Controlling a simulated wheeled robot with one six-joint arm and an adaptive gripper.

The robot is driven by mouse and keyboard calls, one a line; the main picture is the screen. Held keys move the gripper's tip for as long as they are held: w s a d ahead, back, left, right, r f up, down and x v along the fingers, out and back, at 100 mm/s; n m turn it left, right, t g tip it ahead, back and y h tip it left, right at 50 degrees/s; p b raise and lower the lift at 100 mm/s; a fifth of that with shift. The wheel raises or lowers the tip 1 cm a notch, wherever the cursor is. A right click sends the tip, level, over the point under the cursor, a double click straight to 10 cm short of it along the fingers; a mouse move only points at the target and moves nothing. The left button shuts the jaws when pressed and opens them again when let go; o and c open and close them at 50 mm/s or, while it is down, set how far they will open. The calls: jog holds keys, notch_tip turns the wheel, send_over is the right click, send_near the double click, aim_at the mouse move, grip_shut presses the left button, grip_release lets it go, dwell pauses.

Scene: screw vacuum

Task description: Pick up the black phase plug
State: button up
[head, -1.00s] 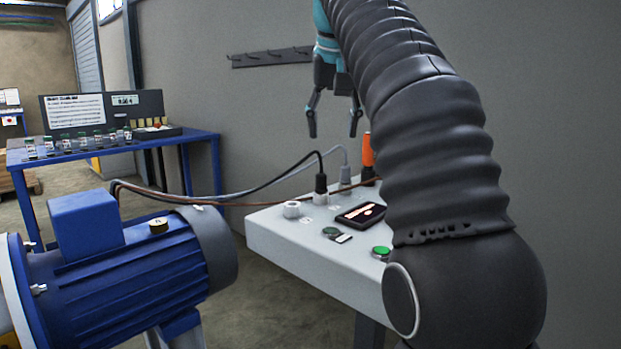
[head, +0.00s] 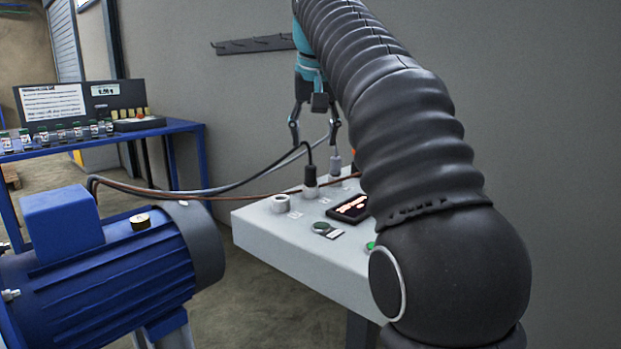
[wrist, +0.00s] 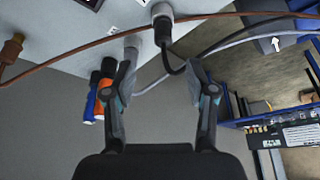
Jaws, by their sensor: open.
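The black phase plug (head: 309,174) stands upright in a white socket on the light control panel (head: 262,226), with its black cable arching up and left. It also shows in the wrist view (wrist: 162,31), at top centre, beyond the fingertips. My gripper (head: 315,132) is open and empty, pointing down above the panel, with the black cable running near it. In the wrist view my fingers (wrist: 161,78) are spread, with the plug roughly between their lines. A grey plug (wrist: 130,50) is close to my left finger, partly hidden by it.
A brown plug (wrist: 11,47) with its cable crosses the panel. An orange tool (wrist: 104,92) and a blue one (wrist: 91,104) are beside the left finger. A blue motor (head: 110,255) stands left of the panel; a wall is behind.

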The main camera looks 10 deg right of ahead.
aim_at(311, 165)
jog(key=shift+x, duration=3.85)
jog(key=shift+s+a+f, duration=0.1)
jog(key=shift+s+a, duration=0.05)
jog(key=shift+a, duration=0.1)
grip_shut()
